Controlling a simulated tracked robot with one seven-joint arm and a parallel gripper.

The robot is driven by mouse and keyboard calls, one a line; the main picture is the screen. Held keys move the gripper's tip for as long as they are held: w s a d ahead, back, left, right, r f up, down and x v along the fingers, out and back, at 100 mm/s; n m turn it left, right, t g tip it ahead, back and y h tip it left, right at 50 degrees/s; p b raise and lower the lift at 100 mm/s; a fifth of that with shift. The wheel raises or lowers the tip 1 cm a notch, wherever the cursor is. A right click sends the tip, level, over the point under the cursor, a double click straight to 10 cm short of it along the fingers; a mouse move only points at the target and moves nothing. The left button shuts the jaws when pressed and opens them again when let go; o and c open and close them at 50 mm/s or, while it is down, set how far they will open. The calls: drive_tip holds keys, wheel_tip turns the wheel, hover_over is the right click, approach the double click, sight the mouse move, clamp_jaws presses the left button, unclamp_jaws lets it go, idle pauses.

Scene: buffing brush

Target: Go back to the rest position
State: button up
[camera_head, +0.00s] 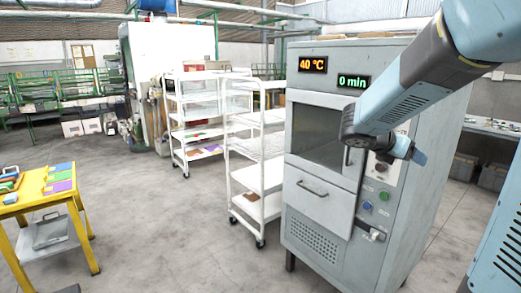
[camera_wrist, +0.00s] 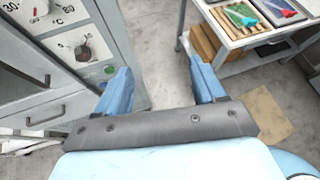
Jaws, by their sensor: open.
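My gripper (camera_wrist: 160,84) is open and empty in the wrist view, its two blue fingers well apart with grey floor between them. In the head view my arm reaches in from the upper right, and my gripper (camera_head: 408,152) is in front of the right part of the grey oven cabinet (camera_head: 330,205). In the wrist view the cabinet (camera_wrist: 90,15) is at the left, with a dial and a green button close to the left finger. I cannot tell the exact gap between gripper and cabinet. The cabinet's displays read 40 °C and 0 min.
White shelf carts (camera_head: 245,180) stand left of the cabinet. A yellow table (camera_head: 30,195) with coloured items is at far left. In the wrist view a grey table (camera_wrist: 225,40) with a tray of tools is at upper right. Open floor (camera_head: 160,240) lies between yellow table and cabinet.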

drive_tip(key=s+a+m+y, duration=0.5)
drive_tip(key=s+a+m, duration=0.2)
drive_tip(key=s+m, duration=0.3)
drive_tip(key=s+a+m+t+y, duration=0.1)
drive_tip(key=s+a+m+y, duration=0.5)
drive_tip(key=m, duration=0.7)
drive_tip(key=s+a, duration=0.2)
drive_tip(key=s, duration=0.2)
drive_tip(key=shift+s+a+f+m+y, duration=0.25)
drive_tip(key=shift+s+m+y, duration=0.05)
drive_tip(key=shift+s, duration=0.1)
